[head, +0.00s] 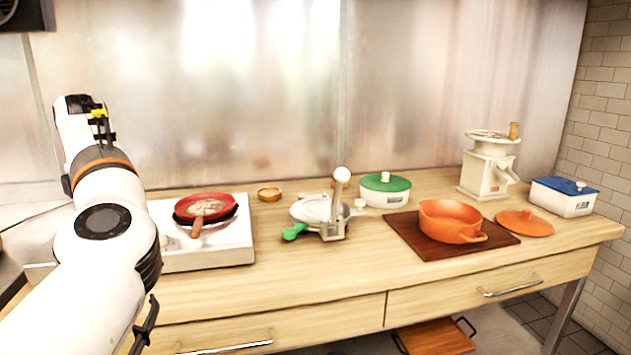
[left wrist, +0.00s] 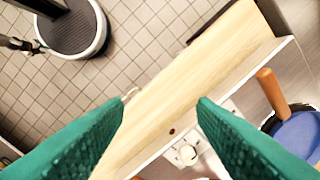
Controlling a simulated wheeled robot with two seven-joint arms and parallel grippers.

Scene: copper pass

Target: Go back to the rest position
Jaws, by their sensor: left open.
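My left arm comes in from the left in the head view, raised, with its gripper (head: 97,112) at the upper left, above the counter and near the back wall. In the left wrist view the two green fingers of the left gripper (left wrist: 160,102) stand wide apart with nothing held between them. Below them are the counter edge and the tiled floor. My right gripper is in neither view.
The wooden counter (head: 300,285) bears a white cooker (head: 240,245) with a red pan (head: 207,207), a press-like tool (head: 325,215), a green-lidded pot (head: 385,190), an orange pot (head: 447,220) and a grinder (head: 487,170). A blue pan (left wrist: 300,135) shows in the left wrist view.

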